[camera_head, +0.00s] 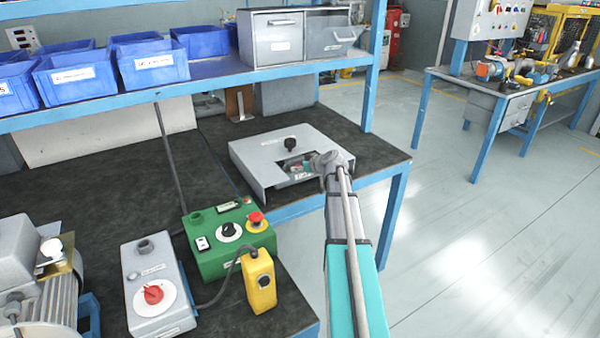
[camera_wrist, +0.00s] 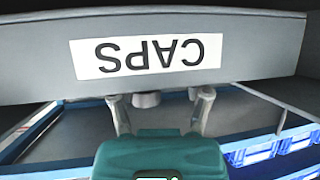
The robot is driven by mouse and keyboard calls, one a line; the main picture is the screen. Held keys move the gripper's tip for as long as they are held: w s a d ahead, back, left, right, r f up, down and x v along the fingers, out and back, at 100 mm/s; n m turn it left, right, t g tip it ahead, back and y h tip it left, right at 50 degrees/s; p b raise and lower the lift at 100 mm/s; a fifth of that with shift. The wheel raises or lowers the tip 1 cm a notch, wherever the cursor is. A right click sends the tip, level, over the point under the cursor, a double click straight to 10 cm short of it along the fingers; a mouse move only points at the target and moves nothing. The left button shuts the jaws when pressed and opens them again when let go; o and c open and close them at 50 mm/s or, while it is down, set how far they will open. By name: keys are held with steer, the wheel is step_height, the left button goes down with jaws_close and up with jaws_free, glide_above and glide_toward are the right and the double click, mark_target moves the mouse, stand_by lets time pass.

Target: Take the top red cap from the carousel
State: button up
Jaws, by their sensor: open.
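The carousel (camera_head: 270,150) is a flat grey box with a black knob on top and a cut-out at its front, on the dark bench. Small red and teal bits show in the cut-out; I cannot tell whether one is the red cap. In the wrist view a grey panel of it (camera_wrist: 250,50) fills the top, with an upside-down CAPS label (camera_wrist: 138,55). My gripper (camera_wrist: 161,100) is open, its two fingers apart below that panel. A small grey round part shows between the fingers, not clearly identifiable. No red cap is recognisable in the wrist view.
A blue shelf (camera_head: 220,78) with blue bins (camera_head: 152,62) and grey drawers stands above the bench. A green control box (camera_head: 228,240), a yellow pendant (camera_head: 259,282) and a grey switch box (camera_head: 158,290) are at the front. Open floor lies right.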

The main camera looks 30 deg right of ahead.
steer(key=shift+w+f, duration=0.25)
steer(key=shift+w, duration=0.2)
steer(key=shift+a, duration=0.1)
steer(key=c, duration=0.5)
